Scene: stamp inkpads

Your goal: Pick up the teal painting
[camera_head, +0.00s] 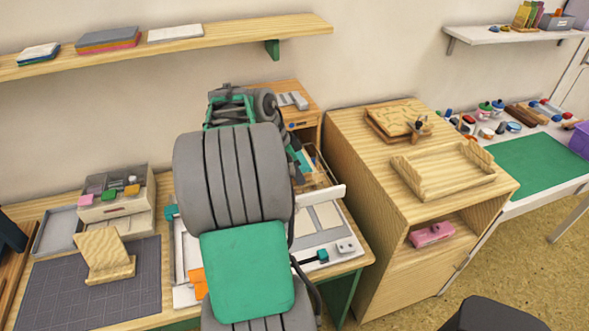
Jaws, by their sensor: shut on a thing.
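My arm fills the middle of the head view, with its grey ribbed link and green plate nearest the camera. Its far end, with my gripper (230,106), shows above the ribbed link as dark bars and green parts against the wall. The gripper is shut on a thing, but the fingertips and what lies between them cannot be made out.
A wooden shelf (230,31) with pads runs along the wall behind. A dark grid mat (60,285) with a wooden stand (103,256) lies at left. A wooden cabinet (360,215) stands close on the right, and a white table with a green mat (540,165) stands beyond it.

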